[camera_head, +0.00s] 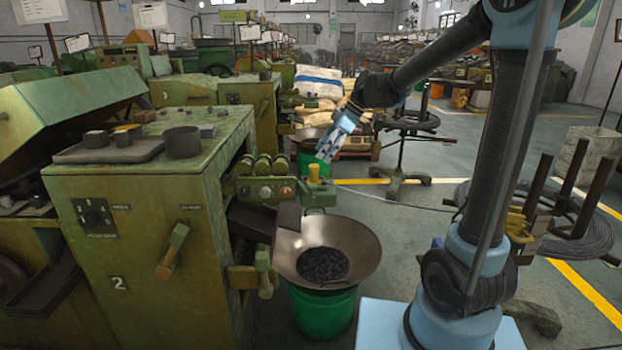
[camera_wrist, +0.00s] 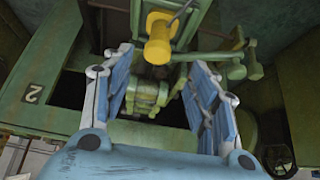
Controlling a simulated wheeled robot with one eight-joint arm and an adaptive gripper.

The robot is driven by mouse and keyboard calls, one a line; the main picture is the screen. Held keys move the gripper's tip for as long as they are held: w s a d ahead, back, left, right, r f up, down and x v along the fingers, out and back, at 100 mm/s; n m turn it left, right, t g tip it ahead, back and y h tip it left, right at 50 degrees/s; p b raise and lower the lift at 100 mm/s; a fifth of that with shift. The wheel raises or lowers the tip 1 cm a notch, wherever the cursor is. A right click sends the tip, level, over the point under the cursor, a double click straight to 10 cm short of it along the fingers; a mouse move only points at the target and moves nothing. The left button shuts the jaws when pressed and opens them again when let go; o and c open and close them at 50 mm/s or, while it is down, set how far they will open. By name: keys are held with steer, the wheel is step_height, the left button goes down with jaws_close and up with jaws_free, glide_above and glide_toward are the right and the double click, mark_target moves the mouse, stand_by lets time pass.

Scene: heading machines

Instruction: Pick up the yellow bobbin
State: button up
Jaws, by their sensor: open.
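The yellow bobbin (camera_head: 314,172) stands on a bracket at the right side of the green machine (camera_head: 165,215) in the head view. In the wrist view the yellow bobbin (camera_wrist: 158,40) shows at the top, just beyond my fingertips. My gripper (camera_head: 326,152) is a little above and right of the bobbin, tilted down to the left. In the wrist view my gripper (camera_wrist: 158,68) has its two blue fingers spread wide, with nothing held between them. The green rollers behind show through the gap.
A wide metal bowl (camera_head: 360,255) of dark small parts sits on a green bucket (camera_head: 322,308) below the bracket. A tray (camera_head: 108,152) and a dark cup (camera_head: 182,142) stand on the machine top. A wire coil stand (camera_head: 575,215) is at right.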

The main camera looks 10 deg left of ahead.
mark_target(316, 165)
steer(key=shift+w+x, duration=0.2)
steer(key=shift+x, duration=3.7)
steer(key=shift+d+f, duration=0.1)
steer(key=shift+f, duration=0.05)
steer(key=c, duration=1.2)
